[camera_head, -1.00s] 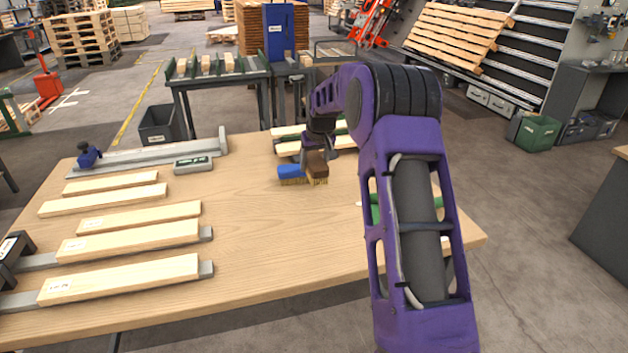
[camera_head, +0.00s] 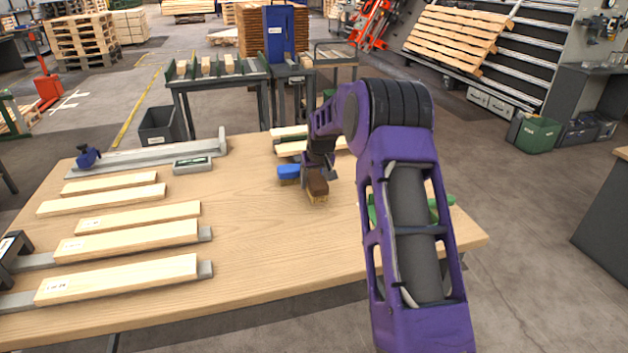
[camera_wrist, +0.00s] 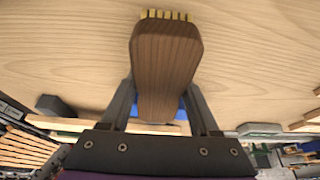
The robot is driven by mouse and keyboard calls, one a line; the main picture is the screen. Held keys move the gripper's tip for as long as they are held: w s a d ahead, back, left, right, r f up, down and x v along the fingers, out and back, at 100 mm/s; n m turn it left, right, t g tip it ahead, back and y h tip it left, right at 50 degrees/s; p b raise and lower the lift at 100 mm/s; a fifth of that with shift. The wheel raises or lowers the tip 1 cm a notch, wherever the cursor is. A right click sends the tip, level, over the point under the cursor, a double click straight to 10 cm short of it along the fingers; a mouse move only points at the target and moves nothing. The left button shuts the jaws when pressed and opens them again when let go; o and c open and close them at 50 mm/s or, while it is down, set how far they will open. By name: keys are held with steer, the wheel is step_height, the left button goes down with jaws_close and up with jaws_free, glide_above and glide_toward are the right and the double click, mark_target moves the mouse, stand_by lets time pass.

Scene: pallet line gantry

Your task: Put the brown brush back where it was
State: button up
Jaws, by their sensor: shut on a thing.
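The brown brush (camera_head: 317,184) has a wooden back and pale yellow bristles. My gripper (camera_head: 319,166) is shut on it near the far side of the wooden table. In the wrist view the brush (camera_wrist: 165,60) sits between the two fingers, its bristle end pointing away from the palm. A blue brush (camera_head: 289,173) lies on the table just left of the brown one, and a bit of blue shows behind the brown brush in the wrist view. I cannot tell whether the brown brush touches the table.
Several pale boards (camera_head: 140,217) lie on the left of the table (camera_head: 265,235). A grey boxed tool (camera_head: 193,164) and a long metal rail lie behind them. More boards (camera_head: 291,148) lie at the far edge. A green thing is partly hidden behind my arm. The table's middle is clear.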

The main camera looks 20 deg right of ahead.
steer(key=o, duration=1.4)
steer(key=shift+o, duration=0.2)
steer(key=shift+r+p, duration=0.4)
steer(key=shift+r, duration=0.15)
steer(key=v, duration=1.2)
steer(key=shift+r, duration=0.1)
